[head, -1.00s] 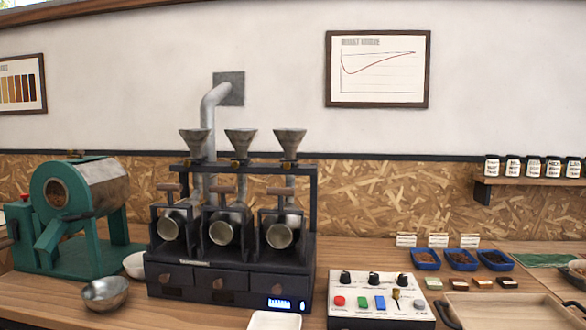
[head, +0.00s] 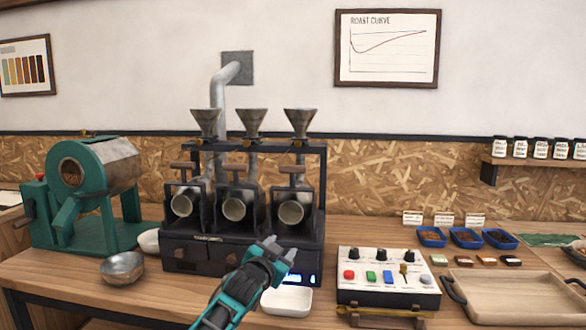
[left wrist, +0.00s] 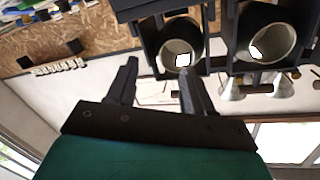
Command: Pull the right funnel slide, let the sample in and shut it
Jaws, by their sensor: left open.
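The right funnel (head: 300,122) is a grey metal cone on top of the black three-barrel sample roaster (head: 314,180). The small brass-coloured part of its slide (head: 299,144) shows just under the cone; I cannot tell the slide's exact position. My left gripper (head: 270,243) is open and empty, low in front of the roaster's right half and well below the funnel. In the left wrist view, which looks upside down, its two fingers (left wrist: 157,64) stand apart before a round barrel mouth (left wrist: 182,42). My right gripper is not in view.
A white tray (head: 287,302) lies just below my left gripper. A control box (head: 389,277) and wooden tray (head: 520,296) are to the right. A metal bowl (head: 122,268) and green roaster (head: 90,200) are to the left. Space before the funnels is clear.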

